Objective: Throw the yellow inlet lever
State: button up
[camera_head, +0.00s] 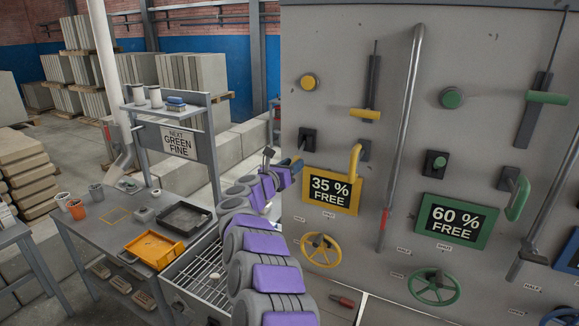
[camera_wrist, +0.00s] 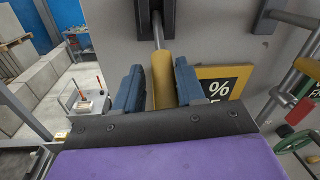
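The yellow lever grip (camera_wrist: 163,78) hangs on a grey rod from a black slotted bracket (camera_wrist: 158,12) in the wrist view. My gripper (camera_wrist: 159,88) is open, with its blue fingers on either side of the grip. A narrow gap shows on the left of the grip; the right finger is very near it, and contact cannot be told. In the head view my gripper (camera_head: 294,164) is at the black bracket (camera_head: 308,139), left of the yellow "35 % FREE" sign (camera_head: 332,191), and mostly hides the grip.
The grey panel also carries a yellow knob (camera_head: 309,82), yellow sliding handle (camera_head: 365,114), curved yellow handle (camera_head: 355,161) and yellow handwheel (camera_head: 321,249). Green controls lie right of a long grey bar (camera_head: 402,130). A workbench (camera_head: 95,232) with trays stands at left.

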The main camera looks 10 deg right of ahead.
jog(key=shift+s+d, duration=0.1)
jog(key=shift+d, duration=0.05)
jog(key=shift+c, duration=0.8)
jog(key=shift+d, duration=0.35)
jog(key=c, duration=0.3)
jog(key=shift+a, duration=0.2)
grip_shut()
